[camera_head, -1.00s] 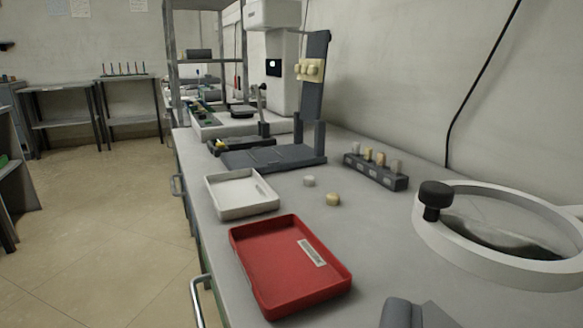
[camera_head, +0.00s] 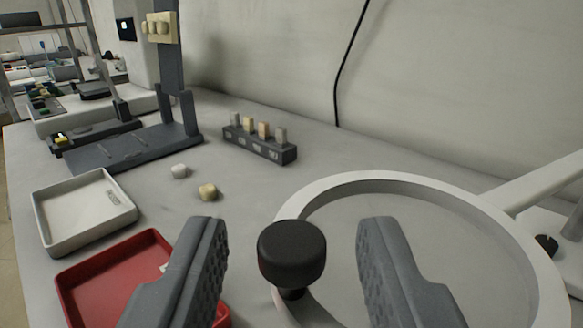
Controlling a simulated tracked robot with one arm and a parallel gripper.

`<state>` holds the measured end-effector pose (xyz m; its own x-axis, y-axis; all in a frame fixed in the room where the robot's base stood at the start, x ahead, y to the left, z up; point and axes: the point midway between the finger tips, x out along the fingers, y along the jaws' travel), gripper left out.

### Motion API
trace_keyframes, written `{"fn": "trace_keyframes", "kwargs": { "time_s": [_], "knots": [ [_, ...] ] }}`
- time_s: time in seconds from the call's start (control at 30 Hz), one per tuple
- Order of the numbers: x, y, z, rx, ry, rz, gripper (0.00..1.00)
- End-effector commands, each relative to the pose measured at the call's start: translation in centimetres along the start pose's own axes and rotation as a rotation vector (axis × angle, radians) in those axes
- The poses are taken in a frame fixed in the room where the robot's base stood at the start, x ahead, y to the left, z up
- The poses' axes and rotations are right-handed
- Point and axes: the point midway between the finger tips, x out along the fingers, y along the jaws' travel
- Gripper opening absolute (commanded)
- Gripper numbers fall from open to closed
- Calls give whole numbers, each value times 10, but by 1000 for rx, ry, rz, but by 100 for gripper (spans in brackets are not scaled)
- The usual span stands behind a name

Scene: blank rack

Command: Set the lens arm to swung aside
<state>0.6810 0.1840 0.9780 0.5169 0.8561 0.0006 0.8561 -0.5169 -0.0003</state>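The lens arm is a large white ring (camera_head: 408,181) with a clear lens, over the bench at the right. A white bar (camera_head: 530,182) runs from the ring to the right edge. A black knob (camera_head: 292,250) on a short stem stands at the ring's near left side. My gripper (camera_head: 292,250) is open, with one grey finger on each side of the knob in the picture. I see gaps between the knob and both fingers. I cannot tell how far the fingertips are from the knob in depth.
A red tray (camera_head: 68,277) lies partly behind the left finger, with a white tray (camera_head: 42,222) beyond it. Two small blanks (camera_head: 207,191) lie loose on the bench. A dark rack (camera_head: 260,147) holds several blanks. A grey stand (camera_head: 135,148) is at the back left.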

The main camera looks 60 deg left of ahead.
Motion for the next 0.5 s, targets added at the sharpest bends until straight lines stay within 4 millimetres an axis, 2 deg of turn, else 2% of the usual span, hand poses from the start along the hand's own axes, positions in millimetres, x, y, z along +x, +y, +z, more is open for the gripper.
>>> {"fn": "trace_keyframes", "kwargs": {
  "time_s": [0.2, 0.5],
  "knots": [
    [19, 1, 0, 0, -1, 1, 38],
    [24, 1, 0, 0, -1, 2, 38]
  ]
}}
